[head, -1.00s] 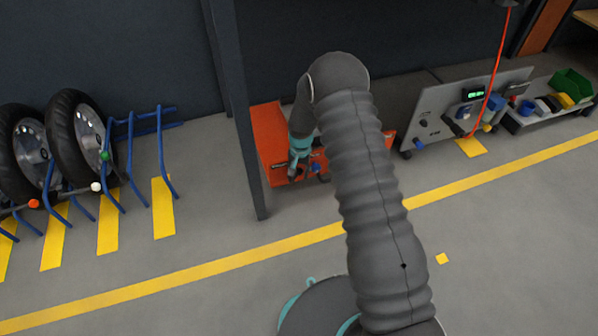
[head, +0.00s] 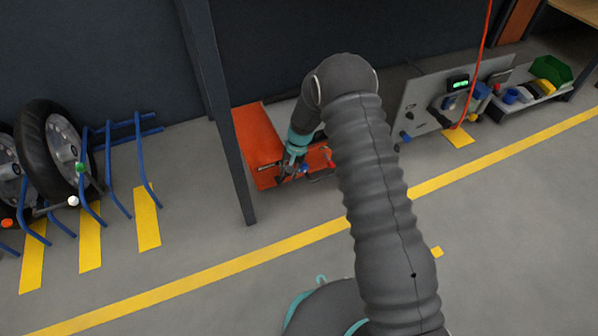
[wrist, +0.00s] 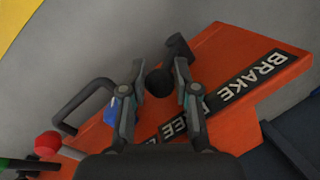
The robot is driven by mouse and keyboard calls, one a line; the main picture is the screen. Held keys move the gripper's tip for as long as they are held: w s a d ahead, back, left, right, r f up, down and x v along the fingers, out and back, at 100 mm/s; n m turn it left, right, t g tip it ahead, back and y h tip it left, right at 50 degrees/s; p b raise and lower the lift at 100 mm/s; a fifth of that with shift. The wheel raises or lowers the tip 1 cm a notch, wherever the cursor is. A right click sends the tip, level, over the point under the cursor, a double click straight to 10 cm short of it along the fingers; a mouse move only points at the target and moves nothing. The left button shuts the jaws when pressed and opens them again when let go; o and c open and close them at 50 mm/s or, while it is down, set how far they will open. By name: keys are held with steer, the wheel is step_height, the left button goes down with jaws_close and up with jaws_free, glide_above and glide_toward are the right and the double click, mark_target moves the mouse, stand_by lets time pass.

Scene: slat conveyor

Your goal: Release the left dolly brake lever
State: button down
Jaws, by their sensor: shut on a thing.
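The orange dolly (head: 258,135) stands behind the dark post, and my arm hides part of it. In the wrist view its orange front panel (wrist: 228,62) carries a black label with white letters reading "BRAKE" and a partly covered "FREE". My gripper (head: 282,177) is at the dolly's front. In the wrist view my gripper (wrist: 159,66) has its two fingers on either side of a round black knob (wrist: 158,83), shut on it. The knob looks like the end of the brake lever; the lever's shaft is hidden. A short black post (wrist: 178,46) stands just beyond the fingertips.
A grey loop handle (wrist: 84,104), a blue part (wrist: 111,112) and a red ball (wrist: 48,143) lie left of my fingers. A dark post (head: 215,110) stands left of the dolly. A grey control panel (head: 425,108) is right. Open floor lies in front.

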steer(key=shift+d+f, duration=0.1)
steer(key=shift+d, duration=0.15)
steer(key=c, duration=1.1)
jaws_free()
steer(key=shift+d, duration=0.1)
steer(key=shift+a, duration=0.25)
steer(key=shift+r, duration=0.3)
steer(key=v, duration=1.1)
steer(key=shift+r, duration=0.3)
